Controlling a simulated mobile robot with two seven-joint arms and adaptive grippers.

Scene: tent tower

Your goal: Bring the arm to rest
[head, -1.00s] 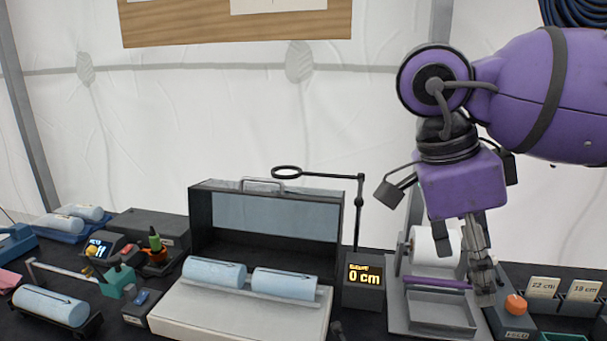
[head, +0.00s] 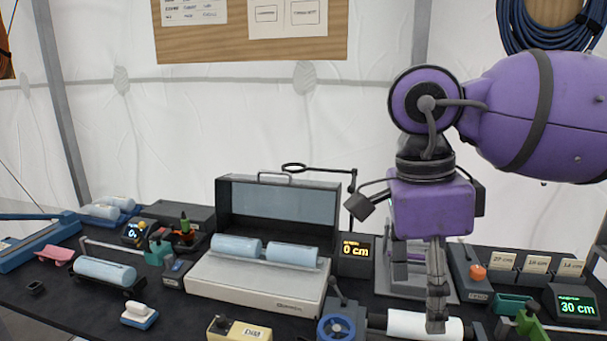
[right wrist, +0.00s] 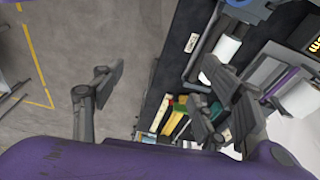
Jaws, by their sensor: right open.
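My right arm is purple and comes in from the right in the head view. Its gripper (head: 436,310) points down, its fingers seen nearly edge-on in front of a white roll (head: 405,324) at the table's front. In the right wrist view the two fingers of my right gripper (right wrist: 160,95) stand wide apart with nothing between them. Grey floor and the table's edge show behind them. Whether the gripper touches the roll cannot be told. My left gripper is in neither view.
The dark table (head: 75,310) is crowded. An open case (head: 265,288) holds two pale blue rolls. A display reading 0 cm (head: 355,249) stands beside it, and a 30 cm display (head: 577,307) at right. Bare floor (right wrist: 60,50) lies beside the table.

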